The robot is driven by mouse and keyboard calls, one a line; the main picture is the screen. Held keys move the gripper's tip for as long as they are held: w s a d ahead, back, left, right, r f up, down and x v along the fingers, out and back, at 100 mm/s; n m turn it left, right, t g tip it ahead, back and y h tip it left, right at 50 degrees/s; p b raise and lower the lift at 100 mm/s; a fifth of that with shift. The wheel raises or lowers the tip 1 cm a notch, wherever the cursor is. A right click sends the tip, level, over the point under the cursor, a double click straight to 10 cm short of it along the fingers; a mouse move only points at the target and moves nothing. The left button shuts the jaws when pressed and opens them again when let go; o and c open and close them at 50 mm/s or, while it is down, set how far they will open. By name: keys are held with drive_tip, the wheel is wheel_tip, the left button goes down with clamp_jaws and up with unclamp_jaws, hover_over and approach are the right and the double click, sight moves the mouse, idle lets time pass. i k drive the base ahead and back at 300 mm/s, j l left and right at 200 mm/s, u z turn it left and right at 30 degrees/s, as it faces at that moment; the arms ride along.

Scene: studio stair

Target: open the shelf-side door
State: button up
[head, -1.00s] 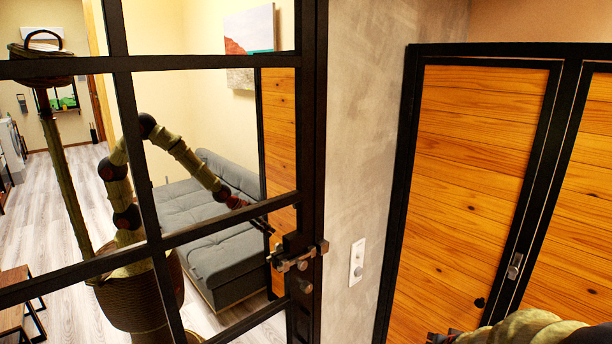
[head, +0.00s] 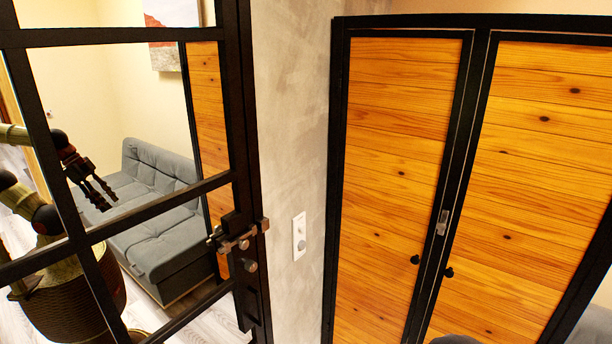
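Two wooden doors in black frames stand side by side at the right, a left leaf (head: 395,160) and a right leaf (head: 535,190). Both look shut. Each has a small dark knob, left (head: 415,260) and right (head: 449,272), with a metal latch (head: 442,222) at the seam above them. I cannot tell which is the shelf-side door. A black-framed paned panel (head: 240,120) with a metal bolt (head: 238,241) stands at the left. What looks like my reflection shows in it, with my gripper (head: 110,202) raised, fingers apart and empty, away from the wooden doors.
A grey concrete wall (head: 290,130) with a white switch plate (head: 299,237) separates the paned panel from the wooden doors. A grey sofa (head: 160,225) shows in the panes. A dark rounded edge at the bottom is probably part of my arm.

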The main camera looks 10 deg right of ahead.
sight(533, 214)
drive_tip(key=z, duration=1.55)
drive_tip(key=j+u, duration=0.45)
drive_tip(key=j, duration=0.55)
